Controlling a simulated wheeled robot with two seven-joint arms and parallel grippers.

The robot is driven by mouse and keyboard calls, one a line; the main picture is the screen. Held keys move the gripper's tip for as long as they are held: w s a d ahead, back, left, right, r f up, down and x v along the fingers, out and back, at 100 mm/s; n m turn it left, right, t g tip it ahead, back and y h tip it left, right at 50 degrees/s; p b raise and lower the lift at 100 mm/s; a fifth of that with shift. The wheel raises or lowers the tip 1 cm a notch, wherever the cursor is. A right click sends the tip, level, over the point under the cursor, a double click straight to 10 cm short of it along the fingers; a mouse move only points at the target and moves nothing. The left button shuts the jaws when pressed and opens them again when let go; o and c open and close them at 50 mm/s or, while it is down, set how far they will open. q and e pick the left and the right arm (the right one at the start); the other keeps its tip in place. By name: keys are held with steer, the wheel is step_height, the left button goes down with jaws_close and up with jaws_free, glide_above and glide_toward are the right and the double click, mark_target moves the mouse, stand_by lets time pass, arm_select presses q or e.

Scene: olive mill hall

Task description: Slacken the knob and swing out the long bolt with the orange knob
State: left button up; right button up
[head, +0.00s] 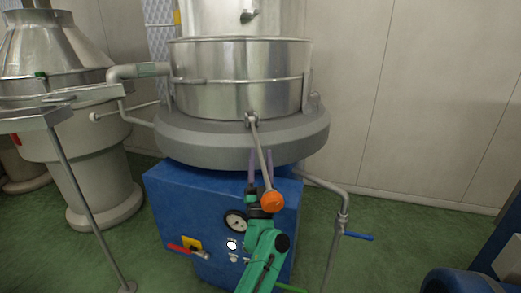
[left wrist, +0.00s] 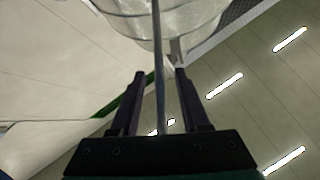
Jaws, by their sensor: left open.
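The long bolt (head: 262,150) is a thin grey rod. It slants down from a small bracket (head: 251,119) on the front of the steel drum to the orange knob (head: 272,201) at its lower end. My left gripper (head: 260,154) points upward, with its two dark fingers apart at either side of the rod in the picture. The knob shows in front of the gripper's body. In the left wrist view the rod (left wrist: 157,60) runs between the open fingers (left wrist: 156,72); I cannot tell whether either touches it. The knob is not visible there. My right gripper is not in view.
The steel drum (head: 235,85) sits on a wide grey ring (head: 200,140) above a blue base (head: 175,205) with a gauge (head: 235,221) and a red lever (head: 180,248). A pipe with a blue handle (head: 358,236) stands at right. Green floor (head: 400,230) is free beyond it.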

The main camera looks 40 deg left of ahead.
arm_select(q)
steer(key=shift+w+a+r, duration=0.25)
steer(key=shift+w+r, duration=0.1)
steer(key=shift+r, duration=0.05)
jaws_close()
stand_by(1.2)
